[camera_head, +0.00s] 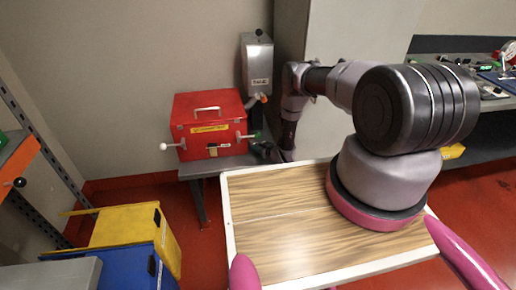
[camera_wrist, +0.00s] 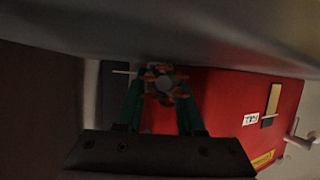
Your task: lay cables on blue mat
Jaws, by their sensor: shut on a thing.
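My gripper (camera_head: 264,150) is at the end of my arm, low beside the right side of a red box. In the wrist view its two dark green fingers (camera_wrist: 162,90) are shut on a round grey piece with orange parts (camera_wrist: 163,84). The view is dark, and I cannot tell whether this piece belongs to a cable. A blue flat surface (camera_head: 498,80), perhaps the blue mat, shows in part on the bench at the far right. I cannot make out any cable clearly.
A wood-topped tray (camera_head: 270,235) is in front. Yellow and blue bins (camera_head: 120,229) stand lower left. A dark bench (camera_head: 470,120) with small items is at right.

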